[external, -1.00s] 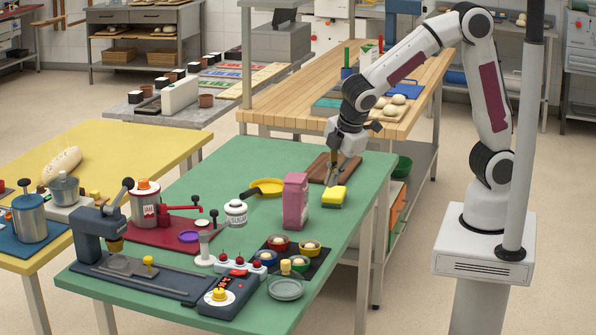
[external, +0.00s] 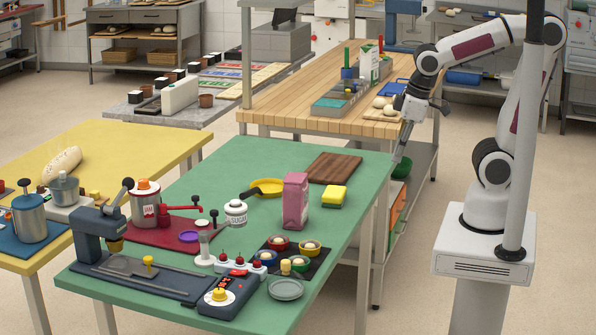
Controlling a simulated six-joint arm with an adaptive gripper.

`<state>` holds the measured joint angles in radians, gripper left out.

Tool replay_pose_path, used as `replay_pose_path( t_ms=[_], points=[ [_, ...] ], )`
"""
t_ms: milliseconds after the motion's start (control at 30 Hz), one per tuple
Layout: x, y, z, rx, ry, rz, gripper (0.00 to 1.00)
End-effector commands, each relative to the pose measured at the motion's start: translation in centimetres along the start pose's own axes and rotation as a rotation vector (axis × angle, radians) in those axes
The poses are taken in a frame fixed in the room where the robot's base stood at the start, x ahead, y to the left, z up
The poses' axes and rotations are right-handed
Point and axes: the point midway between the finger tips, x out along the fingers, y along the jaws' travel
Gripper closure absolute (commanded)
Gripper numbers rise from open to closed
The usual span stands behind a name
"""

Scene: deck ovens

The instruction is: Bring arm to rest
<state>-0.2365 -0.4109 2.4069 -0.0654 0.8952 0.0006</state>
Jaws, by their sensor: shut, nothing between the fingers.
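My gripper (external: 402,150) points down just off the right edge of the green table (external: 225,172), in front of the wooden bench's right end. It is shut and empty. The arm reaches it from the right, with the upper links raised and bent. On the green table's far right corner lie a brown wooden board (external: 334,168) and a yellow sponge (external: 334,196), both apart from my gripper.
The wooden bench (external: 300,92) behind holds dough balls (external: 383,104) and a grey bin (external: 345,98). Open floor lies between the table and my base.

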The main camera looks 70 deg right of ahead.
Motion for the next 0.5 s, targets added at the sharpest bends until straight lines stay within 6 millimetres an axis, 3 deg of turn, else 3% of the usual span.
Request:
replay_pose_path(
  t_ms=[200, 500],
  points=[
    [-1.5, 0.7, 2.1, 0.106, 0.067, -0.018, 1.0],
    [-3.9, 2.6, 3.7, 0.211, 0.182, 0.012, 1.0]
  ],
)
